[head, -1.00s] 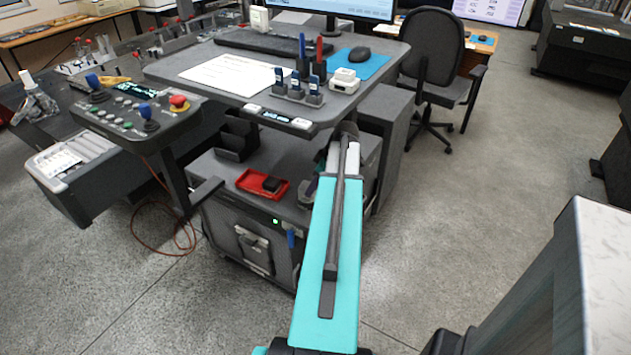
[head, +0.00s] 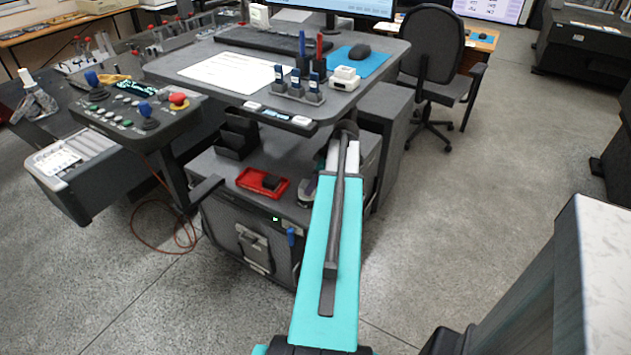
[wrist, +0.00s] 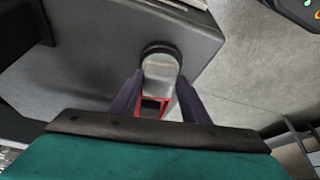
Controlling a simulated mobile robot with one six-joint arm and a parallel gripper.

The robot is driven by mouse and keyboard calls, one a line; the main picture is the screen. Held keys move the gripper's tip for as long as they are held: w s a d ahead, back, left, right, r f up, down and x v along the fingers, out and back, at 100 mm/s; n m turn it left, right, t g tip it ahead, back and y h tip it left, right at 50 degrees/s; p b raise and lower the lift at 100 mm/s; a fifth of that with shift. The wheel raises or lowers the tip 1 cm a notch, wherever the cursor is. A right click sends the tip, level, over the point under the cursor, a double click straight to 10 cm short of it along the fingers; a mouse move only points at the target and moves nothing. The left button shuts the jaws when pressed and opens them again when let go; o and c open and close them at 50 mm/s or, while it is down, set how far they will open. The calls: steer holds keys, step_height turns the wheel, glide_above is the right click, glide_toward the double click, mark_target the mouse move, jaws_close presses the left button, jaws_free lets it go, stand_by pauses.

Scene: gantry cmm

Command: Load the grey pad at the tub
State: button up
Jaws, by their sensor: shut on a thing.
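In the wrist view the two dark fingers of my gripper (wrist: 157,105) are closed around a pale grey piece (wrist: 160,72) with a black rounded end. I take this piece for the grey pad, but its shape is partly hidden. A red-edged opening with a dark inside shows low between the fingers; I cannot tell whether it belongs to the piece. In the head view my turquoise arm reaches to the cart and hides the gripper. No tub is clearly recognisable.
The grey desk top (head: 225,60) holds a white sheet, a pen stand (head: 300,85), and a mouse on a blue mat. A control panel (head: 130,115) stands left and a chair (head: 435,60) behind right. The floor right of the cart is clear.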

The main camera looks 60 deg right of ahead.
steer(key=shift+f, duration=0.5)
stand_by(1.1)
steer(key=shift+r, duration=0.1)
steer(key=shift+r+p, duration=1.55)
steer(key=shift+r, duration=1.95)
steer(key=shift+d+r, duration=0.1)
steer(key=shift+w, duration=0.1)
step_height(320, 180, down, 3)
steer(key=b, duration=0.2)
steer(key=shift+b, duration=0.4)
